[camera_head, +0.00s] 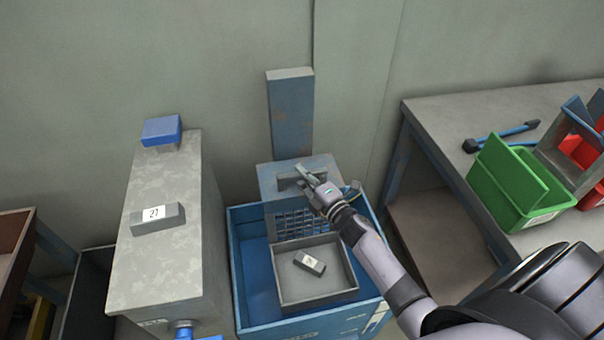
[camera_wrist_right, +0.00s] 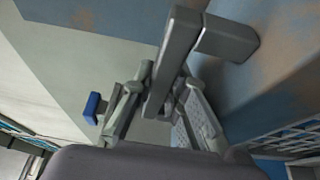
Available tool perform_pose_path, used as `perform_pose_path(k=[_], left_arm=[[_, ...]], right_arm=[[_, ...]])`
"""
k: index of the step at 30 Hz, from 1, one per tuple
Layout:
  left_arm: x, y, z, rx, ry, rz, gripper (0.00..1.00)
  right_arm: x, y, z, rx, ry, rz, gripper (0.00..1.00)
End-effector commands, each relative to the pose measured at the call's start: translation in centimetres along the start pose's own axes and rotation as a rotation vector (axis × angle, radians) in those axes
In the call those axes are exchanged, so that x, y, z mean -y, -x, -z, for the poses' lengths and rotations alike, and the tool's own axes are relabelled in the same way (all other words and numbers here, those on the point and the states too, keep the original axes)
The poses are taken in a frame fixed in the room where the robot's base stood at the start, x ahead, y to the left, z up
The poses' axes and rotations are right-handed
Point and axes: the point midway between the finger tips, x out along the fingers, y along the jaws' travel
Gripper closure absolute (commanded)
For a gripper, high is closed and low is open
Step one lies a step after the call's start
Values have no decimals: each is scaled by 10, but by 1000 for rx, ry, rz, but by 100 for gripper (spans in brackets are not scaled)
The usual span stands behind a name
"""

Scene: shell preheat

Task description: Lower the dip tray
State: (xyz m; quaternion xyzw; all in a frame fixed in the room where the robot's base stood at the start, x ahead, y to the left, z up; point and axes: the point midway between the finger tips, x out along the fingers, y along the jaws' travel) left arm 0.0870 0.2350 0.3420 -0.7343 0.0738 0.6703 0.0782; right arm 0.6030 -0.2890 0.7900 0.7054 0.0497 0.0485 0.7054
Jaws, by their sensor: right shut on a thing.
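The dip tray (camera_head: 283,289) is a grey open box at the front of a blue tank (camera_head: 247,270), with a small grey block (camera_head: 310,262) lying tilted inside it. A plate with a grey bar handle (camera_head: 290,182) rises behind the tray, in front of a blue upright post (camera_head: 291,115). My right gripper (camera_head: 313,184) is at this handle. In the right wrist view the handle bar (camera_wrist_right: 178,50) runs between the fingers of my right gripper (camera_wrist_right: 157,100), which is shut on it. My left gripper is not in view.
A tall grey cabinet (camera_head: 165,262) with a box marked 27 (camera_head: 158,218) and a blue block (camera_head: 161,130) stands left of the tank. At right, a workbench (camera_head: 440,110) carries a green bin (camera_head: 510,185), red bins and a blue-black tool (camera_head: 500,137).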

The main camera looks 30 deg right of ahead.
Motion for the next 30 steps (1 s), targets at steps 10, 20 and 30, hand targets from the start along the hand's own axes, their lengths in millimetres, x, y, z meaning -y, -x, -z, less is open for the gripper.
perform_pose_path(k=[10,20,30], left_arm=[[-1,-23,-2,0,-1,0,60],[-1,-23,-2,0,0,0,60],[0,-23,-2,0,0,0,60]], right_arm=[[26,1,0,-1,-1,1,100],[24,0,0,-1,-1,-2,75],[24,0,0,0,0,-1,65]])
